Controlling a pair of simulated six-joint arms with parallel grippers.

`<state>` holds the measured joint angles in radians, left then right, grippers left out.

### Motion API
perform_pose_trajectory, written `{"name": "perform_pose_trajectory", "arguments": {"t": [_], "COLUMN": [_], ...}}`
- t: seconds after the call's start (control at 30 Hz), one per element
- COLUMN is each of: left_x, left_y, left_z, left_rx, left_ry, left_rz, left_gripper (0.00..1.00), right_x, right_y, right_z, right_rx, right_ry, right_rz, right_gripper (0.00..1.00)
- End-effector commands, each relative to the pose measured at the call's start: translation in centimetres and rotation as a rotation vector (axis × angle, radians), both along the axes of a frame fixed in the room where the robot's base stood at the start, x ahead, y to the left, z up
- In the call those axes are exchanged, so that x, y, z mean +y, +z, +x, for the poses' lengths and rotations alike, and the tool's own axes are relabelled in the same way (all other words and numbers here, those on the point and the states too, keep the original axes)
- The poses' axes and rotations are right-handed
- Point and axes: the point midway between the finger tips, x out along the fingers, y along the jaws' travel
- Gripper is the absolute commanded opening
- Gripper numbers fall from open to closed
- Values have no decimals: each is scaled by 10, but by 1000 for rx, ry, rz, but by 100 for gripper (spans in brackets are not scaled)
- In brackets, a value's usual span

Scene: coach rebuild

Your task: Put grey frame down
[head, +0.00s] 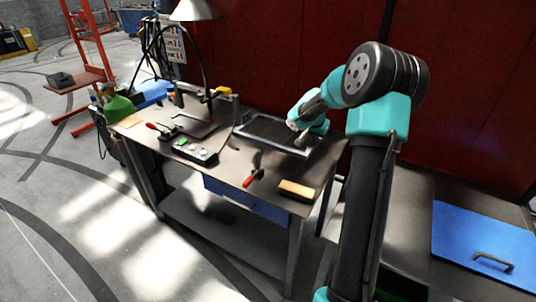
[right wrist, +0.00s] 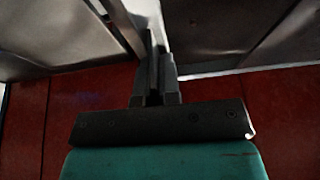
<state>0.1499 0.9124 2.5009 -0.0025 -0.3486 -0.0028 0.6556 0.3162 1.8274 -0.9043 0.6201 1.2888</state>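The grey frame (head: 262,139), a flat rectangle with a pale rim and dark inside, is at the back right of the workbench (head: 225,165). It looks flat and level, at or very near the bench top; I cannot tell whether a small gap is left under it. My right gripper (head: 301,139) is at the frame's right end. In the right wrist view the fingers of this gripper (right wrist: 155,75) are close together, with a pale rim (right wrist: 255,68) running out beside them, so it looks shut on the frame's edge. My left gripper is not in view.
A dark flat plate (head: 194,127) lies left of the frame. A button box (head: 195,151), red-handled tools (head: 252,176) and a wooden-topped brush or block (head: 296,190) lie nearer the front edge. A red wall (head: 275,50) rises behind.

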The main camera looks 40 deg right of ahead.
Motion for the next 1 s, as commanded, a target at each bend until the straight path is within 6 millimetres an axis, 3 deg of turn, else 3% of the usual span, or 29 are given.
{"name": "perform_pose_trajectory", "arguments": {"t": [0.27,0.7,1.0], "left_x": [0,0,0], "left_y": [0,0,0], "left_z": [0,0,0], "left_rx": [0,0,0], "left_ry": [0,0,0], "left_rz": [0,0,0], "left_gripper": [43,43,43], "right_x": [0,0,0], "right_y": [-4,-58,-60], "right_z": [1,1,1], "right_rx": [-3,-3,-6], "right_ry": [0,1,1], "right_rz": [-2,-2,-3], "right_gripper": [0,0,0]}}
